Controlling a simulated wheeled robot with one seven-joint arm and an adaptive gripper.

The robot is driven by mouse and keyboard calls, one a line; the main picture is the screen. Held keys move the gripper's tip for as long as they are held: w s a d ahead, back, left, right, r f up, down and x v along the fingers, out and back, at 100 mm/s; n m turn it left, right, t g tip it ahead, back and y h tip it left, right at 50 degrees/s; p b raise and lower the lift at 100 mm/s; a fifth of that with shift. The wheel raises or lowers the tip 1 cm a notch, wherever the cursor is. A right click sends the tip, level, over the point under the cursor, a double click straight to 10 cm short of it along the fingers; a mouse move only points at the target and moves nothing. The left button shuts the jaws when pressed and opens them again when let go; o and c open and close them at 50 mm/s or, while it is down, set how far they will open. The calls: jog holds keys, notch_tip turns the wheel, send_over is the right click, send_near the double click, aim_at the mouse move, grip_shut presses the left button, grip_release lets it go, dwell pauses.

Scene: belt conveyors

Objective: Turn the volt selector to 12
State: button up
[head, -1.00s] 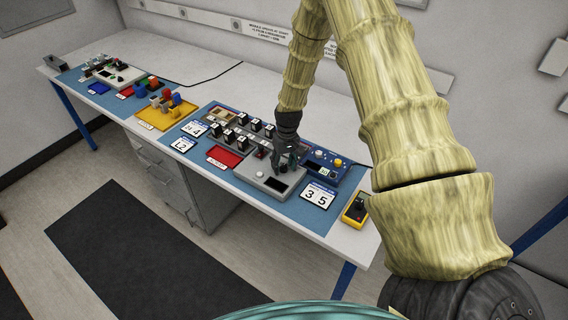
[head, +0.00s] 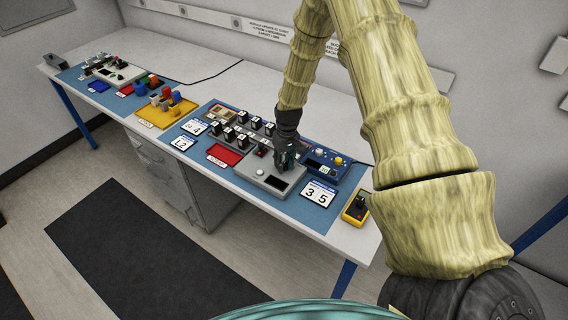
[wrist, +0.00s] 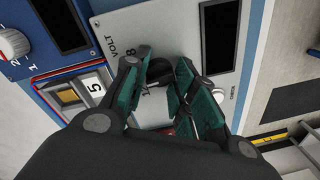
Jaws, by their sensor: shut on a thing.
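The volt selector (wrist: 157,75) is a dark knob on a light grey panel (wrist: 180,25) marked VOLT, seen in the wrist view. An 8 shows beside the knob, and part of another number shows near a finger. My gripper (wrist: 162,80) is shut on the knob, its teal fingers on either side and hiding most of it. The knob's pointer direction cannot be told. In the head view my gripper (head: 285,160) reaches down onto the grey unit (head: 257,181), which has a dark display and a white button.
A blue unit (head: 325,163) with knobs stands close behind the gripper. A red tray (head: 225,156) and several black blocks lie to the left. A 35 card (head: 318,194) and a yellow meter (head: 356,208) are to the right.

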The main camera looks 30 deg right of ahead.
jog(key=n+b, duration=0.1)
jog(key=n, duration=0.2)
jog(key=shift+w+d+n+b, duration=0.1)
jog(key=shift+n+b, duration=0.2)
jog(key=shift+n, duration=0.1)
jog(key=shift+n+b, duration=0.5)
jog(key=shift+n, duration=1.5)
jog(key=shift+w, duration=0.1)
jog(key=o, duration=1)
jog(key=shift+o, duration=0.2)
jog(key=shift+r, duration=0.1)
notch_tip(320, 180, up, 12)
jog(key=shift+w+d, duration=0.15)
jog(key=shift+d, duration=0.15)
